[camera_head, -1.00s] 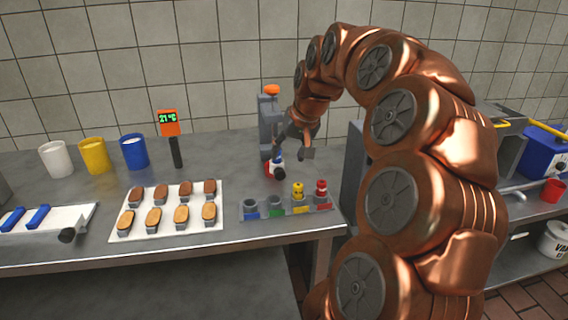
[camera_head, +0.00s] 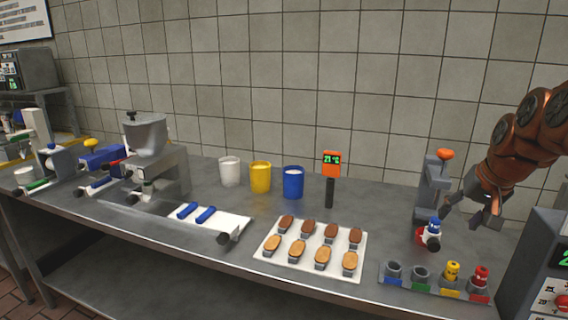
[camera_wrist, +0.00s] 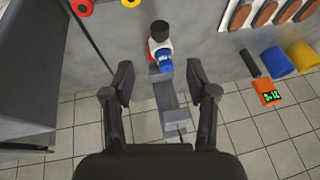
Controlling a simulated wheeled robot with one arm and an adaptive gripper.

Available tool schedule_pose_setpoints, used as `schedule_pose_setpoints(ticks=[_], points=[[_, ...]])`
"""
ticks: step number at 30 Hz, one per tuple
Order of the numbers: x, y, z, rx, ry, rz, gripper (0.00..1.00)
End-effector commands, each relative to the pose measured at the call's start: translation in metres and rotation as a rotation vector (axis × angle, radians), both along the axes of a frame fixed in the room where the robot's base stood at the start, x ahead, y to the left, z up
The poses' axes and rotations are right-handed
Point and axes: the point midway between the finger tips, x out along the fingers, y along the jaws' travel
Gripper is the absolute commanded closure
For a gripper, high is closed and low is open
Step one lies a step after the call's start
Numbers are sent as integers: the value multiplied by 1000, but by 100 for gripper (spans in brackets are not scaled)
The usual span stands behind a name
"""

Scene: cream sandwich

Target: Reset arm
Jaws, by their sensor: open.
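My gripper (camera_head: 470,208) is open and empty at the right of the head view, just right of a grey stand with an orange knob (camera_head: 445,154). In the wrist view its two fingers (camera_wrist: 160,80) are spread apart with the stand seen between and beyond them. A blue-topped piece (camera_head: 434,224) sits in a red holder (camera_head: 422,236) at the stand's foot, with a black round end facing forward. It also shows in the wrist view (camera_wrist: 164,58), apart from the fingers.
A rack (camera_head: 436,286) holds a yellow and a red nozzle; two slots look empty. A white tray (camera_head: 262,262) of biscuits lies left of it. White, yellow and blue cups (camera_head: 293,184) and a thermometer (camera_head: 331,165) stand behind. A machine (camera_head: 548,290) stands at the right.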

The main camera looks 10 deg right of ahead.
Motion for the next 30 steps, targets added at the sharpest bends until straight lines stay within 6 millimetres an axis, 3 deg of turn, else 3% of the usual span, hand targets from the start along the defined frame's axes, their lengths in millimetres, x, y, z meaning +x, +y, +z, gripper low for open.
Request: schedule_pose_setpoints(ticks=[7,8,14,20,26,30], points=[[0,0,0,0,0,0,42],[1,8,-2,0,8,16,42],[2,65,-20,6,69,122,42],[-11,131,-45,10,153,247,42],[-53,211,-86,10,285,399,42],[-96,253,-115,4,384,485,42]])
